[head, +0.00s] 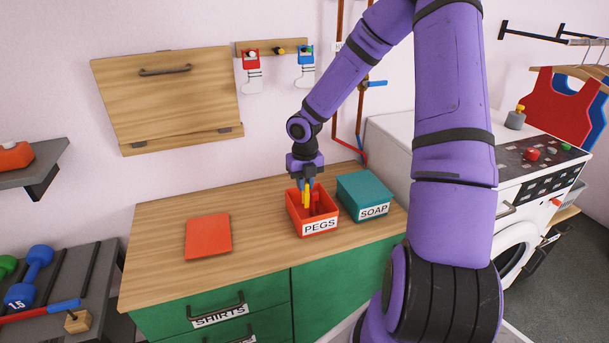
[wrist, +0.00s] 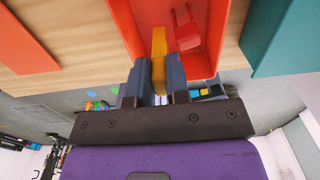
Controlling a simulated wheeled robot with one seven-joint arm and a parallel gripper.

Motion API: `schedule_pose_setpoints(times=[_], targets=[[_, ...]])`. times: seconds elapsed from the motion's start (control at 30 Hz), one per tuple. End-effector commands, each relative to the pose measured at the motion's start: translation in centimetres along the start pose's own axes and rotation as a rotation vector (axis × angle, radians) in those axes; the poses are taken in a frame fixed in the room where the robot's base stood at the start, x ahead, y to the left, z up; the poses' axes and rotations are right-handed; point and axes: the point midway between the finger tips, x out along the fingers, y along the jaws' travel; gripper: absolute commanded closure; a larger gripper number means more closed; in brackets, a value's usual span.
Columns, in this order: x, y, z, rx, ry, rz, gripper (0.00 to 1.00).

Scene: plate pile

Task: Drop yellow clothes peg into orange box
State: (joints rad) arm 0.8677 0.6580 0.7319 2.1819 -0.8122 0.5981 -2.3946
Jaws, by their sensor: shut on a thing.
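The orange box (head: 297,222), labelled PEGS, stands open on the wooden counter. It also shows in the wrist view (wrist: 122,22). My gripper (head: 306,184) points down over the box, its fingers at about the opening. It is shut on the yellow clothes peg (head: 306,198), which hangs upright. In the wrist view the peg (wrist: 159,44) sticks out between the blue fingers (wrist: 158,75) and is inside the box's outline. Whether its lower end touches the box floor, I cannot tell. A red peg (wrist: 186,28) is in the box beside it.
A teal SOAP box (head: 365,192) stands close to the right of the orange box. A flat orange-red panel (head: 208,237) lies on the counter (head: 160,240) to the left. Pegs with socks (head: 253,70) hang on the wall rail behind.

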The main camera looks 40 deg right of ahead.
Motion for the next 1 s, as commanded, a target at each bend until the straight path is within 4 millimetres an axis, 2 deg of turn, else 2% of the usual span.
schedule_pose_setpoints(times=[0.13, 0.43, 0.47, 0.57, 0.87, 1.0], targets=[[0.7, 0.0, 0.0, 0.000, 0.000, 0.001, 1.00], [0.8, 0.0, 0.0, 0.001, 0.000, 0.000, 1.00], [0.8, 0.0, 0.0, 0.001, 0.000, 0.000, 0.80], [0.8, 0.0, 0.0, 0.001, 0.000, 0.000, 0.56], [0.7, 0.0, 0.0, 0.001, -0.001, 0.000, 0.54], [-0.3, -0.1, 0.1, 0.001, -0.003, -0.001, 0.54]])
